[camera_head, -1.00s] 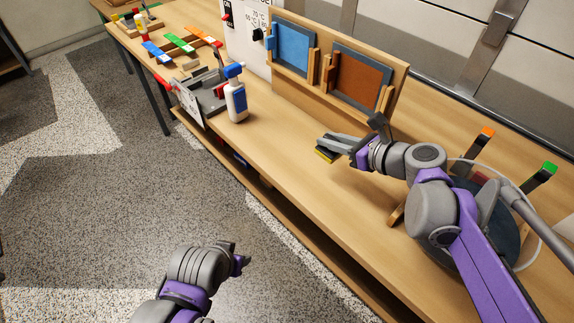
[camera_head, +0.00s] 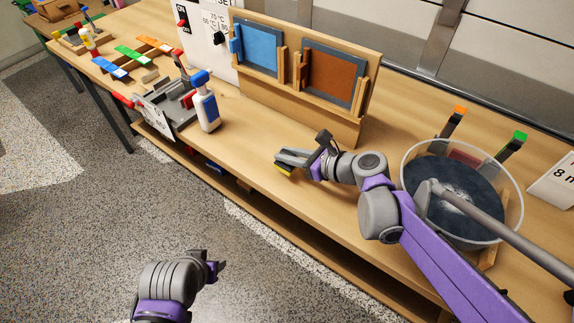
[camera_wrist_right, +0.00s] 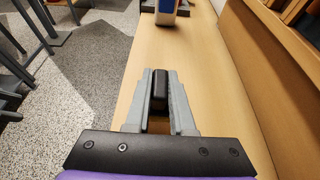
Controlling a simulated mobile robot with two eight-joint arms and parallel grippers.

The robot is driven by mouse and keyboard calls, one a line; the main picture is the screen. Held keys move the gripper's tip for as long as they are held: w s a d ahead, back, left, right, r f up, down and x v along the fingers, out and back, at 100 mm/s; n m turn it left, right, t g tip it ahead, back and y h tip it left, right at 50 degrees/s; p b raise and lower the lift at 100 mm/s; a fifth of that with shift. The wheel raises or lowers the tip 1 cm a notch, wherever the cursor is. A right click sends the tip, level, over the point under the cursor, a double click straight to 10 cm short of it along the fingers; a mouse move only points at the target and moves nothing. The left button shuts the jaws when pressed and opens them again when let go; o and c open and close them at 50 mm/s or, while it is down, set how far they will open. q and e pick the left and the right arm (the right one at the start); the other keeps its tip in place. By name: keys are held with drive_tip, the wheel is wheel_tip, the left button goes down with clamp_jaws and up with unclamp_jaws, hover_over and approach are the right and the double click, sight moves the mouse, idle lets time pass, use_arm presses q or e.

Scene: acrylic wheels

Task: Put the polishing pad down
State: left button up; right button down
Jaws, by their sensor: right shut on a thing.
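The polishing pad is a small block with a yellow underside (camera_head: 284,169) and a dark top, which shows in the right wrist view (camera_wrist_right: 159,88). My right gripper (camera_head: 286,160) is shut on it, one finger on each side. It is over the front part of the wooden bench (camera_head: 250,140), in front of the panel stand. I cannot tell whether the pad touches the bench top. My left gripper (camera_head: 217,268) is low over the floor, away from the bench; its fingers are too small to read.
A wooden stand with blue (camera_head: 258,47) and brown (camera_head: 331,76) panels is behind. A clear round tub (camera_head: 408,163) is at right. Bare bench lies between bottle and gripper.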

drive_tip(key=shift+f, duration=1.95)
drive_tip(key=shift+f+b, duration=0.2)
drive_tip(key=shift+b, duration=0.2)
drive_tip(key=c, duration=0.8)
unclamp_jaws()
drive_tip(key=shift+o, duration=0.2)
drive_tip(key=shift+r, duration=0.1)
drive_tip(key=shift+r, duration=0.2)
drive_tip(key=v, duration=1.2)
drive_tip(key=shift+f+p, duration=0.2)
drive_tip(key=shift+p, duration=0.15)
